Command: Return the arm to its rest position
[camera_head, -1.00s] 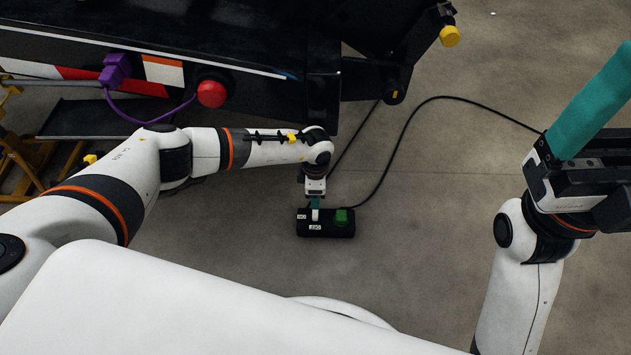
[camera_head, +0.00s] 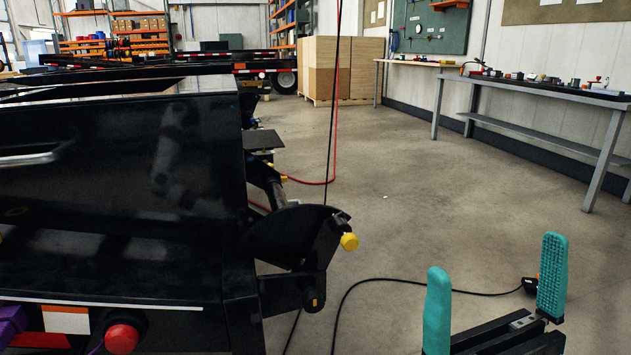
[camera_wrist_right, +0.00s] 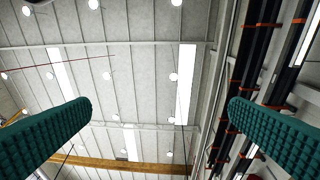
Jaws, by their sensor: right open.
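My right gripper (camera_head: 495,300) shows at the lower right of the head view, with two teal fingers pointing up and set wide apart. It is open, and no object shows between its fingers. In the right wrist view both teal fingers of the gripper (camera_wrist_right: 160,112) show at the sides, with only the ceiling between them. My left arm and left gripper are outside both current views.
A black trailer frame (camera_head: 110,150) fills the left, with a yellow knob (camera_head: 349,242) and a red knob (camera_head: 122,339). A black cable (camera_head: 400,279) lies on the floor. A workbench (camera_head: 545,88) stands at the right. The middle floor is clear.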

